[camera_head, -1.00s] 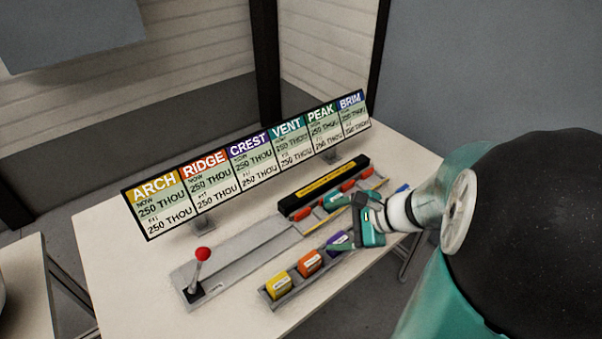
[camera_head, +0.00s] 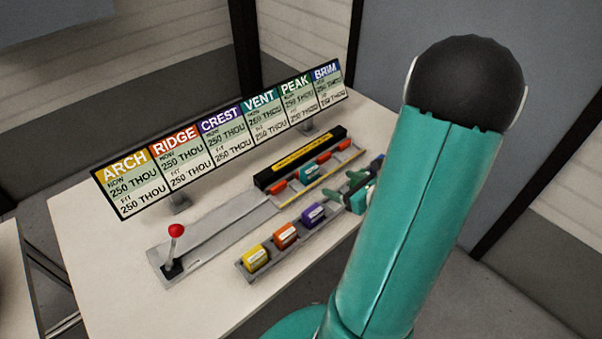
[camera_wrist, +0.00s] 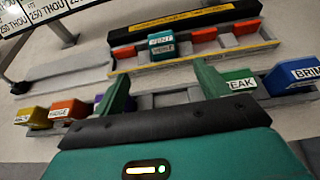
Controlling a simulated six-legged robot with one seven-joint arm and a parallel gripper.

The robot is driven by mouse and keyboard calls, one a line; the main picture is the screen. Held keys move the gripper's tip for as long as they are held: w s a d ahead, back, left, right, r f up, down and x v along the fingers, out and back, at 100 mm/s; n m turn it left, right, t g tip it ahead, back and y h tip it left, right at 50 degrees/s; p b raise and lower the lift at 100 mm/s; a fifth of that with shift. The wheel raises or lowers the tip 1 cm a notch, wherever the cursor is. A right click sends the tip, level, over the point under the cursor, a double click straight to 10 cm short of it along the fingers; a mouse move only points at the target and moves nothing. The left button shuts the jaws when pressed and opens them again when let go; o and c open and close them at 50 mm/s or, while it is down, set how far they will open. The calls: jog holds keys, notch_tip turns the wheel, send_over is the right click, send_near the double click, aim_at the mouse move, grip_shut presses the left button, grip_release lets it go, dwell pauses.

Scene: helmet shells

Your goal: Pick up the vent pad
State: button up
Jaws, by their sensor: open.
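The vent pad is a teal block with a white VENT label, seated in the rear rail between red blocks in the wrist view (camera_wrist: 163,46). It also shows small in the head view (camera_head: 307,171). My gripper (camera_wrist: 163,84) is open and empty, with its fingers apart over the front tray's empty part, on the near side of the vent pad and not touching it. In the head view my gripper (camera_head: 345,188) is partly hidden by my arm.
The front tray (camera_wrist: 172,99) holds yellow (camera_wrist: 33,117), orange (camera_wrist: 68,109) and purple pads at left, and peak (camera_wrist: 241,82) and brim (camera_wrist: 293,76) pads at right. A black bar (camera_head: 300,158) stands behind the rear rail. A red-knobbed lever (camera_head: 175,245) is at left.

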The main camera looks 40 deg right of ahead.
send_near(311, 169)
jog(key=x, duration=0.2)
jog(key=f+x, duration=0.1)
jog(key=x, duration=0.2)
jog(key=shift+s, duration=0.3)
jog(key=x, duration=0.5)
jog(key=shift+w+r, duration=0.3)
jog(key=shift+w, duration=0.15)
jog(key=c, duration=1.1)
jog(key=shift+o, duration=0.2)
jog(key=shift+r, duration=0.15)
